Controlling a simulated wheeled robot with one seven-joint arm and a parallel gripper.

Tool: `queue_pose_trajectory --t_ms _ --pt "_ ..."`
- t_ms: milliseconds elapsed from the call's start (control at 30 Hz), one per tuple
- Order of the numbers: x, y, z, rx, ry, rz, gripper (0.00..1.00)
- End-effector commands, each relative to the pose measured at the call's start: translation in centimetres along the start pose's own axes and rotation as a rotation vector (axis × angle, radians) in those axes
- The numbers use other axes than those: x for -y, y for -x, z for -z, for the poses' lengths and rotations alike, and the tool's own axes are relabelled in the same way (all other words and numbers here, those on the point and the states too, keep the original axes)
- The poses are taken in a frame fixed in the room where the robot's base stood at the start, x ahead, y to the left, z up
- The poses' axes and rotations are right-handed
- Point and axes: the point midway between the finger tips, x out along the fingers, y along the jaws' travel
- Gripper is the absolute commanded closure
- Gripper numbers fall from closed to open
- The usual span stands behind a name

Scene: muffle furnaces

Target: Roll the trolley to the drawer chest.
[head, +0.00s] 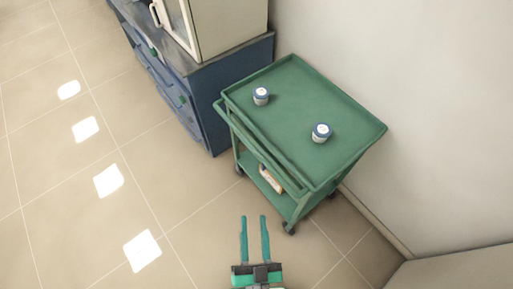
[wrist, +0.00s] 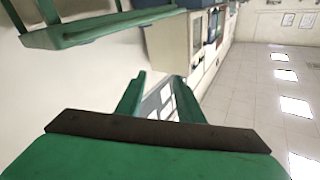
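The green trolley (head: 300,85) stands upright on casters along the wall, with two small white and blue jars (head: 321,132) on its top tray. A green bar (head: 250,143) runs along its left side. The blue drawer chest (head: 238,80) is right beside the trolley's far left end; I cannot tell whether they touch. My gripper (head: 254,217) is open and empty, its two fingers apart, low in front of the trolley and clear of it in the picture. In the wrist view, my gripper (wrist: 160,82) shows a gap between the fingers, and green trolley parts (wrist: 100,28) show at upper left.
A cream furnace (head: 232,22) stands on the chest's top. A pale item (head: 270,180) lies on the trolley's lower shelf. The wall (head: 430,100) borders the trolley on the right. The tiled floor (head: 90,210) to the left is free.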

Motion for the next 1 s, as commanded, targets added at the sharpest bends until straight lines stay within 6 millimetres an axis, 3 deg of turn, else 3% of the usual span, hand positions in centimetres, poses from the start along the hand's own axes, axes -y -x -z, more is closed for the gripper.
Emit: queue_pose_trajectory --t_ms 33,367,567,800,1000 --pt "-0.1 -1.6 -0.3 -0.060 -0.053 0.013 0.66" --pt "-2.2 -10.2 -1.9 -0.408 -0.415 -0.024 0.66" --pt "-2.8 -15.1 -4.2 -0.582 -0.630 -0.117 0.66" --pt "-1.4 -19.7 -8.2 -0.736 -0.849 -0.286 0.66" --pt "1.2 -21.7 -11.6 -0.810 -0.972 -0.440 0.66"
